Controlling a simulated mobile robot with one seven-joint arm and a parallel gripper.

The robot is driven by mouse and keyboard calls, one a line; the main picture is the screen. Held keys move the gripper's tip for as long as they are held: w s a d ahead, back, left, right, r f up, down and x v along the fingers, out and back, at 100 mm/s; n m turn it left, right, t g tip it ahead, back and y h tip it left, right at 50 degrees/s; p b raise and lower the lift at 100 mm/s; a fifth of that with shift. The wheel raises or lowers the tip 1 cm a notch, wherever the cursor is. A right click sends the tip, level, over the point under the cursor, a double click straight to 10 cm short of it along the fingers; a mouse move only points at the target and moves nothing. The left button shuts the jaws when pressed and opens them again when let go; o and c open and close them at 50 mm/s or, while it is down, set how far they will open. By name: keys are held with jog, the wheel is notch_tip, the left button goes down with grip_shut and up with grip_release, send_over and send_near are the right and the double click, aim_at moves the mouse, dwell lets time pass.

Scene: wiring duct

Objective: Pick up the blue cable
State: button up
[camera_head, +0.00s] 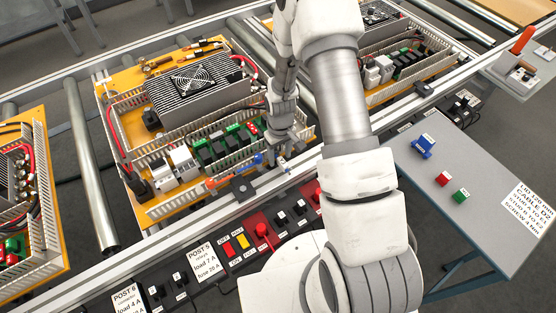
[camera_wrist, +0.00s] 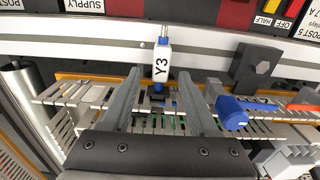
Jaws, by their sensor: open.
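A short blue cable end (camera_wrist: 158,88) with a white sleeve marked Y3 and a bare metal tip stands at the duct edge in the wrist view. Its lower part goes down among the slotted duct walls and is hidden. My gripper (camera_wrist: 160,85) is open, with one finger on each side of the blue cable and visible gaps to both. In the head view my gripper (camera_head: 281,155) is low over the front right edge of the middle panel, and the cable cannot be made out clearly there.
A blue and orange part (camera_wrist: 230,112) lies right of my fingers, beside a dark block (camera_wrist: 252,68). The slotted duct (camera_wrist: 90,112) is close below. A metal rail (camera_wrist: 110,42) runs beyond. In the head view, a grey side table (camera_head: 475,185) holds small coloured parts.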

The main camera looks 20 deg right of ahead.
grip_shut()
jog(key=shift+r, duration=0.1)
notch_tip(320, 180, up, 10)
dwell(0.7)
dwell(0.4)
notch_tip(320, 180, up, 8)
jog(key=f+p, duration=0.1)
jog(key=p, duration=0.4)
send_over(280, 158)
jog(key=shift+r, duration=0.25)
dwell(0.8)
jog(key=shift+w, duration=0.1)
